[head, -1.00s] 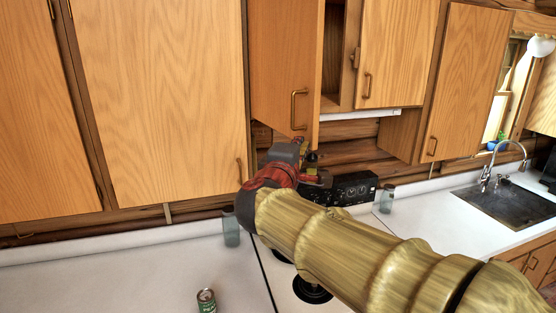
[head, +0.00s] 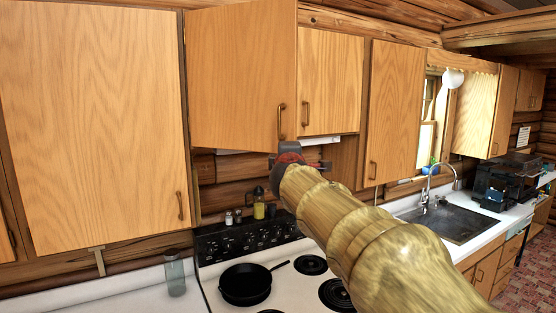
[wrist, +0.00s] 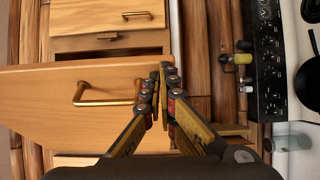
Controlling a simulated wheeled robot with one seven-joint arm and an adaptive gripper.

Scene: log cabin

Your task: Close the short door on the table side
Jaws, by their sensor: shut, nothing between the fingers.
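The short wooden cabinet door (head: 235,75) above the stove stands ajar in the head view, hinged at its left. Its free edge, with a brass handle (head: 281,122), overlaps the shut neighbouring door. The dark cabinet interior is hidden. My gripper (head: 288,154) is just below the door's lower right corner in the head view, its fingers mostly hidden by my wrist. In the wrist view, the door (wrist: 35,105) spreads out at the left with its handle (wrist: 98,94). My gripper (wrist: 163,72) is shut and empty there, close to the door's lower edge; contact cannot be told.
The shut neighbouring short door (head: 331,80) is just right. A tall cabinet door (head: 95,120) is at the left. Below are the stove (head: 222,305) with a black pan (head: 246,284), and a glass jar (head: 175,276) on the counter. A sink (head: 450,222) lies right.

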